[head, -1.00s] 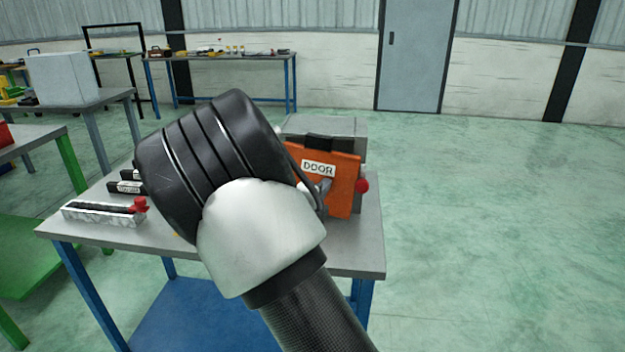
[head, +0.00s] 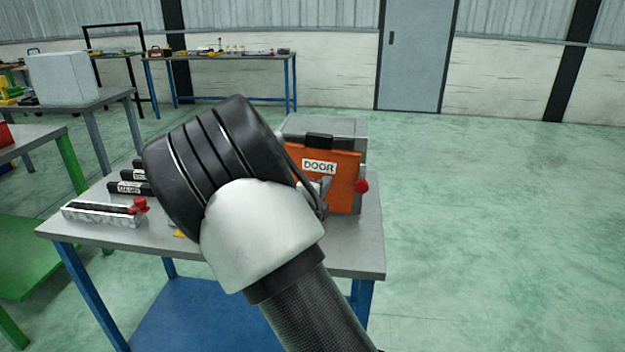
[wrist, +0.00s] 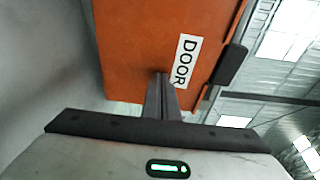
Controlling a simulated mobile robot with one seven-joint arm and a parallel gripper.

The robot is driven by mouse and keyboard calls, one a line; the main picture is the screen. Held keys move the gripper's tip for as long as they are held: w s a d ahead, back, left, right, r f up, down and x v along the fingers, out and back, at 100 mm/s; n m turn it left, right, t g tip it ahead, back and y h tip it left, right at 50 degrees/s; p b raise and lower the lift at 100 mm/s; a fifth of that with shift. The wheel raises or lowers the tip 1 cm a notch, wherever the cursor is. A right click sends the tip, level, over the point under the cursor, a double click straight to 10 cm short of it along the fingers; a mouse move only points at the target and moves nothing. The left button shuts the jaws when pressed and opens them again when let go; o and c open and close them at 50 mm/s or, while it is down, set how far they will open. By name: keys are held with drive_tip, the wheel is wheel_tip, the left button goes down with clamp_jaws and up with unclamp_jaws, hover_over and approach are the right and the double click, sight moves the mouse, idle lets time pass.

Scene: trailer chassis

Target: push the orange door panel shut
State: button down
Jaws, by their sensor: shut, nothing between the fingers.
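The orange door panel (head: 342,184) with a white "DOOR" label stands on the front of a grey box (head: 345,127) on the table. In the head view my arm covers its left part. A black piece sits at its top edge. In the wrist view the orange panel (wrist: 140,50) fills the upper middle, with the label turned sideways. My gripper (wrist: 161,80) is shut and empty, its fingertips at the panel's face beside the label; I cannot tell if they touch. In the head view the gripper is mostly hidden behind my arm.
A red knob (head: 362,186) sticks out at the panel's right. The grey table (head: 270,256) also holds a silver block with a red knob (head: 100,214) and black labelled pieces (head: 130,188) at the left. Open green floor lies to the right.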

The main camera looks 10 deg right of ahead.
drive_tip(key=shift+s+d+f+p+v, duration=0.15)
drive_tip(key=shift+p+v, duration=0.25)
drive_tip(key=shift+v, duration=0.4)
drive_tip(key=shift+s+d+p+v, duration=0.15)
drive_tip(key=shift+p+v, duration=0.2)
drive_tip(key=shift+v, duration=0.5)
drive_tip(key=shift+d+f+p+v, duration=0.15)
drive_tip(key=shift+p+v, duration=0.25)
drive_tip(key=shift+v, duration=0.4)
drive_tip(key=shift+r, duration=0.15)
